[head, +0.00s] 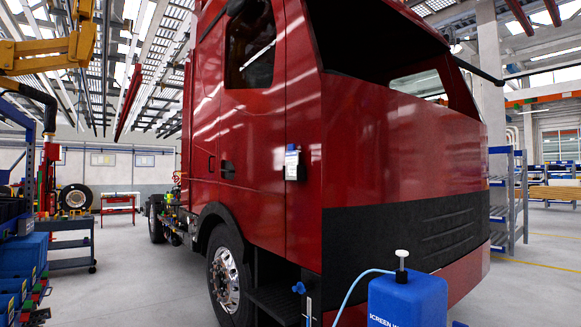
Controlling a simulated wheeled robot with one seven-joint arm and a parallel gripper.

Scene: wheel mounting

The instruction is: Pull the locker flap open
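A red truck cab (350,150) fills the middle of the head view, with its side facing left and its front facing right. The cab door has a dark handle (227,169). I cannot tell for sure which panel is the locker flap, and no panel on the cab side visibly stands open. My gripper is not in view.
A blue container (408,300) with a pump top and a hose stands close at the front. A front wheel (226,280) and a dark step (275,301) are low on the cab. Blue bins (30,260) line the left edge. Open floor (135,265) lies left of the truck.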

